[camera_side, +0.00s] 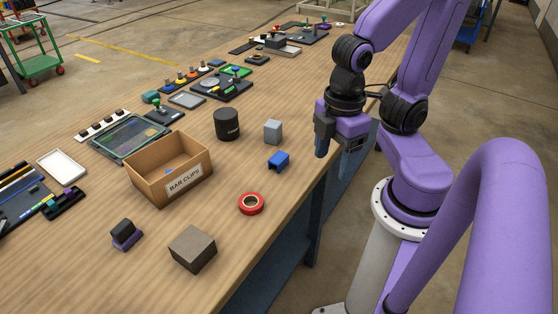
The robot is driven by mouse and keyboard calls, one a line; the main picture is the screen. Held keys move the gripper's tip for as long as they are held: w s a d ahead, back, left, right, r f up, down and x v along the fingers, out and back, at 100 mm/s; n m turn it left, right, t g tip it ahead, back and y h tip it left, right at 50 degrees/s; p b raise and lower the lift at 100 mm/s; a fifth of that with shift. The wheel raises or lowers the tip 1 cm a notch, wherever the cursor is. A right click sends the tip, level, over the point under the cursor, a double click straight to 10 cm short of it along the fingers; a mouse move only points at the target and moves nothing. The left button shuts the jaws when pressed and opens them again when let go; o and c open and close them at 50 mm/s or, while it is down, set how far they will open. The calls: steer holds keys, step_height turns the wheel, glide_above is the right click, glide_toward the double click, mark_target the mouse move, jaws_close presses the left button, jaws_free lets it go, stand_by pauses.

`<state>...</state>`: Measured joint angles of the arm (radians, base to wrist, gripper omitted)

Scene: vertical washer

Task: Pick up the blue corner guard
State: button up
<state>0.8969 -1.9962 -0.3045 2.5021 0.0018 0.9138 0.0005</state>
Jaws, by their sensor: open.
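A small blue corner guard (279,160) sits on the wooden table near its right edge, right of the cardboard box and in front of a grey block. My gripper (322,150) hangs to the right of the blue corner guard, close to the table's right edge and apart from the guard. It points down and is open, with nothing seen in it. One finger is clear to see; the other is partly hidden by the gripper body.
A grey block (273,131), a black cylinder (226,125) and a red ring (251,194) stand near the guard. A cardboard box labelled "BAR CLIPS" (150,187) is to the left. A brown block (193,249) and a purple-black item (126,240) lie nearer the camera.

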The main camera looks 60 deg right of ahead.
steer(key=w+a+f+n+h, duration=0.1)
steer(key=w+a+f+h, duration=0.1)
steer(key=w, duration=0.4)
steer(key=w+a+f+n+h, duration=0.1)
steer(key=w+f+n+h, duration=0.1)
steer(key=w+f+h, duration=0.3)
steer(key=w+a+f+n+h, duration=0.2)
steer(key=w+f+h, duration=0.2)
steer(key=w+h, duration=0.2)
steer(key=shift+w+a+g+h, duration=0.15)
steer(key=shift+w+a+h, duration=0.05)
steer(key=shift+w, duration=0.4)
steer(key=shift+w+a+g+h, duration=0.15)
steer(key=shift+w+h, duration=0.05)
steer(key=shift+w, duration=0.4)
steer(key=shift+w+d+f, duration=0.15)
steer(key=shift+d+f, duration=0.15)
steer(key=shift+d, duration=0.1)
glide_toward(274, 161)
steer(key=x, duration=0.5)
steer(key=shift+s+d, duration=0.25)
steer(key=shift+s, duration=0.05)
steer(key=shift+w+x, duration=0.2)
steer(key=shift+x, duration=2.65)
steer(key=shift+f, duration=0.1)
steer(key=c, duration=1)
